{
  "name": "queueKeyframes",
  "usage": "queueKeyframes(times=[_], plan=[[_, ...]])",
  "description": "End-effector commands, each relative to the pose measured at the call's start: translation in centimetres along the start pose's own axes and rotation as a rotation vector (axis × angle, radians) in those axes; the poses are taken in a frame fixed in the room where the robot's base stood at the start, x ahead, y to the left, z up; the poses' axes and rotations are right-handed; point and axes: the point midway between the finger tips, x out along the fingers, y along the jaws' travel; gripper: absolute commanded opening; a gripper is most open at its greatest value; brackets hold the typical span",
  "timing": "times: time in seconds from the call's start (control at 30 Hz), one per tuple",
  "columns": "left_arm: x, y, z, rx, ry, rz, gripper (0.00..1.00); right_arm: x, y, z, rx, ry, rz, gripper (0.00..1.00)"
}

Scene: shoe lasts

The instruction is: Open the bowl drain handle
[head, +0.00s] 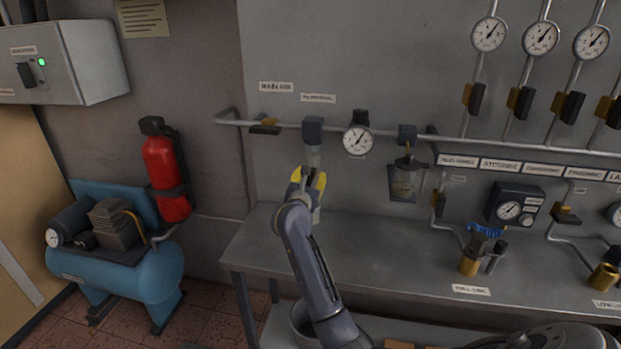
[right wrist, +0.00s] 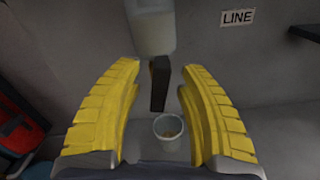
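The bowl drain handle is a dark flat lever (right wrist: 160,83) hanging below the pale bowl (right wrist: 152,30) in the right wrist view. In the head view the bowl (head: 313,157) hangs under a dark filter head (head: 313,130) on the wall pipe. My right gripper (head: 310,177) is just below that bowl and hides much of the handle. In the right wrist view its yellow fingers (right wrist: 160,66) are apart, one on each side of the handle, with the handle nearer the right finger. Gaps show on both sides. My left gripper is not in view.
A light cup-like container (right wrist: 168,126) shows below the handle. A grey bench (head: 380,250) runs along the wall. A blue compressor (head: 130,265) and red extinguisher (head: 165,170) stand left.

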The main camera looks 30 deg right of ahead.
Motion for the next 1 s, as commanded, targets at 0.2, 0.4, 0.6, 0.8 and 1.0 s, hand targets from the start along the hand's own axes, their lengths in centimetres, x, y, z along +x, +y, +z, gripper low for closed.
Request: queueKeyframes(times=[0.2,0.4,0.6,0.8,1.0], plan=[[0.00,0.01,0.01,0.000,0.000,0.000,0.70,-0.02,0.01,0.01,0.000,0.000,0.000,0.14],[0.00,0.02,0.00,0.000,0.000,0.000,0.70,-0.03,0.01,0.01,0.000,0.000,0.000,0.00],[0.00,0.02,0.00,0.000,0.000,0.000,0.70,-0.01,0.02,0.04,-0.034,-0.001,0.000,0.00],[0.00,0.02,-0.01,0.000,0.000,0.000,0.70,0.01,0.11,0.05,-0.186,-0.002,0.000,0.00],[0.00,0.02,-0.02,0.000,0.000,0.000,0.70,0.00,0.15,0.02,-0.256,-0.001,0.000,0.00]])
